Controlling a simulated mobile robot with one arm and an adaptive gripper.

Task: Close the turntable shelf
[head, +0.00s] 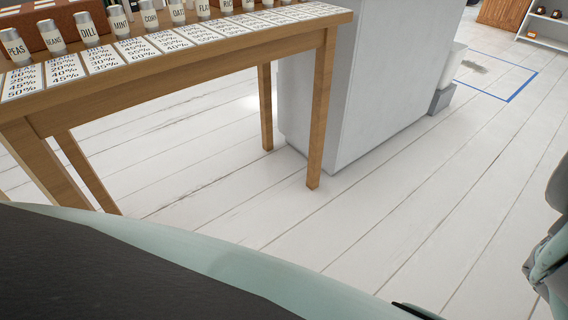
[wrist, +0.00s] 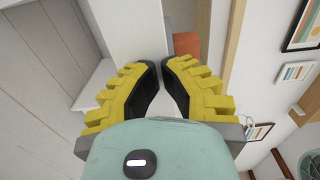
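My gripper (wrist: 159,65) shows in the wrist view, with yellow ribbed fingers and black inner pads. The fingertips are close together, with a narrow empty gap between them. Beyond the fingertips is a pale upright panel (wrist: 133,25), with an orange-brown patch (wrist: 187,45) to its right. I cannot tell whether these belong to the turntable shelf. A small white shelf (head: 544,27) with dark jars stands at the far upper right of the head view. I cannot tell whether it is the turntable shelf. My gripper is not clearly seen in the head view.
A wooden table (head: 180,72) with labelled jars (head: 88,28) and percentage cards (head: 105,60) stands at the upper left. A grey-white block (head: 375,75) stands behind its right end. White plank floor (head: 430,200) is open to the right, with a blue floor outline (head: 522,88).

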